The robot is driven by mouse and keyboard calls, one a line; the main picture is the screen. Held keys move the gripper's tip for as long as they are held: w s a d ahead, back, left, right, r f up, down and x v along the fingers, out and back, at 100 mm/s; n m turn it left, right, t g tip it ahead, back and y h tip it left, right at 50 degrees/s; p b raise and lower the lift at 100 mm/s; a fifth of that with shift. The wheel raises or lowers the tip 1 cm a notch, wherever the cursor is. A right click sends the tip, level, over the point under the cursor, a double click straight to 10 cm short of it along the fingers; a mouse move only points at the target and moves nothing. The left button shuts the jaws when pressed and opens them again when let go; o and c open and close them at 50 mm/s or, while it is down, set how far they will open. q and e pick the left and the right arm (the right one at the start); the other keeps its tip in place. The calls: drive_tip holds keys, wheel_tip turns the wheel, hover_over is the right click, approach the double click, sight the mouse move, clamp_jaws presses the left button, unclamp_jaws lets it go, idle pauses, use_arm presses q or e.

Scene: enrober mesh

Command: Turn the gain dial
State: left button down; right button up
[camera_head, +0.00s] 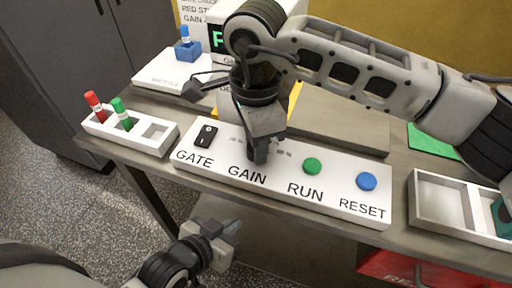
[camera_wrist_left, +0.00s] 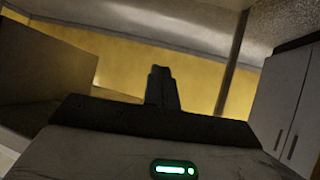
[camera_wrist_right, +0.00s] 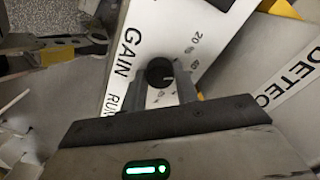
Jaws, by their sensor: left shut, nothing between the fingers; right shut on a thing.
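The gain dial (camera_wrist_right: 159,73) is a round black knob with a light pointer mark, on the white control panel (camera_head: 292,208) above the word GAIN. In the right wrist view it sits between the fingers of my right gripper (camera_wrist_right: 163,88). My right gripper (camera_head: 258,152) points down at the panel in the head view, shut on the dial and covering it. My left gripper (camera_head: 230,232) is low in front of the table, away from the panel. In the left wrist view its fingers (camera_wrist_left: 160,85) are together and empty.
The panel also carries a black GATE switch (camera_head: 206,136), a green RUN button (camera_head: 312,166) and a blue RESET button (camera_head: 366,181). A white rack (camera_head: 158,140) with red and green markers stands left. A white tray (camera_head: 440,225) stands right. A display (camera_head: 217,14) is behind my right arm.

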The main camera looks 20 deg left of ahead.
use_arm(q)
drive_tip(key=shift+d+f+b, duration=0.25)
drive_tip(key=shift+b, duration=0.4)
use_arm(e)
drive_tip(key=shift+m, duration=1)
use_arm(q)
drive_tip(key=shift+w+r, duration=0.1)
use_arm(e)
drive_tip(key=o, duration=1)
drive_tip(key=shift+r, duration=0.15)
